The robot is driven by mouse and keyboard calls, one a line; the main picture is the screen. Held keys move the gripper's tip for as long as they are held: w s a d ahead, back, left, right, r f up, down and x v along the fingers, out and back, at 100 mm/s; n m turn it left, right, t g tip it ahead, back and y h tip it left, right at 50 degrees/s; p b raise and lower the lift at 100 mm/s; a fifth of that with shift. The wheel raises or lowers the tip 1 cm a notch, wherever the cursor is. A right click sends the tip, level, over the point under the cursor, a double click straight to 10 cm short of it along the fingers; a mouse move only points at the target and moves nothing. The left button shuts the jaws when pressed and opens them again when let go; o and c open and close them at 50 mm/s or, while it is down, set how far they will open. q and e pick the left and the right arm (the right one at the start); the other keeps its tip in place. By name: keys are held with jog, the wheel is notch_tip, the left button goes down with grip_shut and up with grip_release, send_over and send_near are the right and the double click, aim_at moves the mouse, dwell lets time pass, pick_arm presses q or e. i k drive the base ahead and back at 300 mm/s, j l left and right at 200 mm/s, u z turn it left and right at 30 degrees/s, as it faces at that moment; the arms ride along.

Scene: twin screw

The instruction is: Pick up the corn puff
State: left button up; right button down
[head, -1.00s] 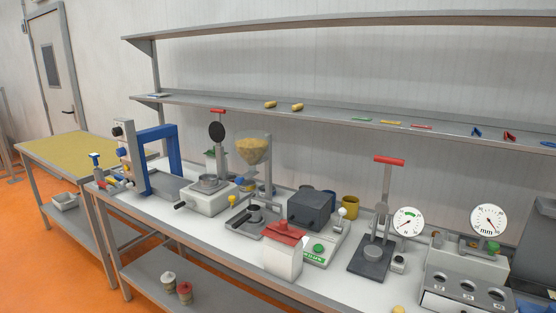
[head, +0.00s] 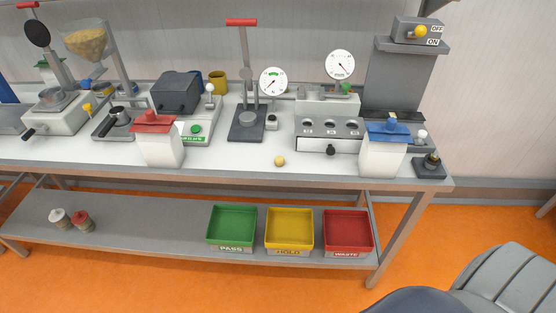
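A small round yellow corn puff (head: 280,160) lies on the white bench top near its front edge, in front of the press with the red handle. It stands apart from the things around it, with a red-lidded white container to its left and a blue-lidded one to its right. Neither of my grippers shows in the head view.
The bench (head: 230,178) holds a red-lidded container (head: 160,146), a hand press (head: 246,122), a grey gauge unit (head: 328,118) and a blue-lidded container (head: 382,156). Green (head: 232,240), yellow (head: 289,244) and red (head: 348,247) bins sit on the lower shelf. Bench top around the puff is clear.

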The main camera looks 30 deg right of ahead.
aim_at(279, 161)
jog(key=l+z, duration=0.1)
jog(key=z, duration=0.25)
jog(key=i+l+z, duration=0.1)
jog(key=z, duration=0.2)
